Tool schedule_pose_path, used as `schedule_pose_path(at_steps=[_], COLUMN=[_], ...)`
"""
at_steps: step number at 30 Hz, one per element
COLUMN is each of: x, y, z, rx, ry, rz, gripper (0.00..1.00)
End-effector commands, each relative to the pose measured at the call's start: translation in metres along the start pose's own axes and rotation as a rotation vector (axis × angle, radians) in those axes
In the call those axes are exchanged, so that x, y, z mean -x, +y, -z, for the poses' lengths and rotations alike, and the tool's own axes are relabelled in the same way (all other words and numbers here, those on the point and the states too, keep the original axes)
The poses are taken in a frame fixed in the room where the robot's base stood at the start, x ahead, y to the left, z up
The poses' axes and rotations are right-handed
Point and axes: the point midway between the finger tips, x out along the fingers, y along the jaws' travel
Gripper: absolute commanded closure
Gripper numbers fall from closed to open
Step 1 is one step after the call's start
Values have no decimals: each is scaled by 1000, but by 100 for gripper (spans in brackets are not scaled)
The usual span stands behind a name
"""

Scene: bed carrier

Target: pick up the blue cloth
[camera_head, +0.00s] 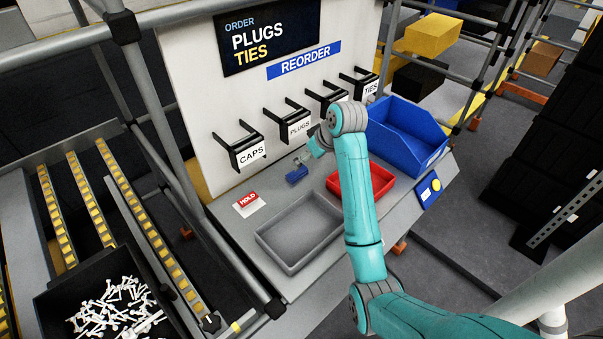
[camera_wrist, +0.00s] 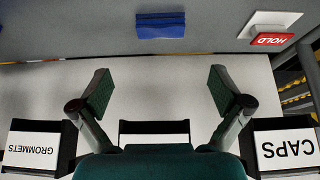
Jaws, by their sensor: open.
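The blue cloth (camera_head: 296,175) is a small folded blue block lying on the grey worktop near the foot of the white back panel. In the wrist view the blue cloth (camera_wrist: 161,25) lies at the top centre, beyond and between the fingertips. My gripper (camera_head: 304,157) is close to the cloth in the head view, partly hidden by my own wrist. In the wrist view my gripper (camera_wrist: 159,88) has its two fingers spread wide with nothing between them. The cloth is apart from both fingers.
A HOLD card (camera_head: 249,203) lies left of the cloth. A grey tray (camera_head: 262,240), a red tray (camera_head: 335,184) and a blue bin (camera_head: 405,115) stand on the worktop (camera_head: 225,208). Labelled holders, such as the CAPS holder (camera_head: 250,155), jut from the white panel (camera_head: 190,85) close to my gripper.

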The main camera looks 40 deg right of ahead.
Motion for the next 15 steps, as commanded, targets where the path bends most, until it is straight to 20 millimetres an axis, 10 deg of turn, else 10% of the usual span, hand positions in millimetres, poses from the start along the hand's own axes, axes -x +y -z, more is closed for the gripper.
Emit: schedule_pose_path(at_steps=[15], x=[-53], y=[-1], z=[-1], rx=[3], ry=[-15], rz=[15], gripper=[0])
